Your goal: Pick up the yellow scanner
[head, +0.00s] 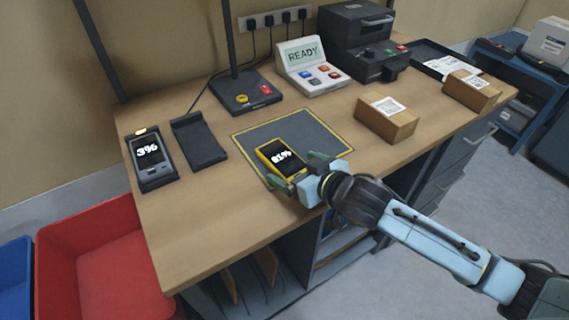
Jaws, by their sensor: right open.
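The yellow scanner (279,157) lies on the grey mat with a yellow border (308,132) on the wooden bench. Its screen reads what looks like 81%, seen upside down. My right gripper (299,170) is open at the scanner's near right end, with its fingers to either side of that end. I cannot tell whether the fingers touch it. My left gripper is not in view.
A grey device reading 3% (152,162) and an empty black cradle (198,140) stand at the left. A READY console (311,68), a black printer (357,40) and cardboard boxes (386,118) stand behind and right. A red bin (95,262) is on the floor.

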